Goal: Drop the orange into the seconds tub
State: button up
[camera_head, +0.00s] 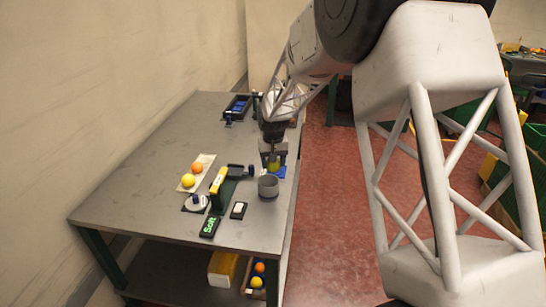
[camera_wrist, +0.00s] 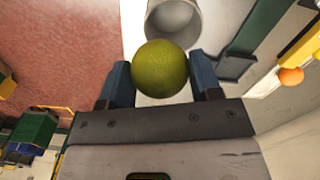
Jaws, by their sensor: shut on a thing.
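My gripper (camera_head: 273,158) is shut on a green-yellow orange (camera_wrist: 160,68), which sits between its two blue fingers. The fruit also shows in the head view (camera_head: 274,166), low at the fingertips. A grey round tub (camera_head: 268,188) stands on the table just in front of the gripper, with its open top up. In the wrist view the tub (camera_wrist: 153,28) is just beyond the held fruit, which covers part of it. The fruit appears beside the tub, not over its opening. No label on the tub can be read.
An orange fruit (camera_head: 197,167) and a yellow one (camera_head: 188,181) lie on a pale strip.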

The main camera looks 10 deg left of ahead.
jog(key=shift+f, duration=0.85)
jog(key=o, duration=1)
jog(key=shift+o, duration=0.2)
jog(key=shift+r, duration=0.1)
jog(key=shift+r, duration=3.85)
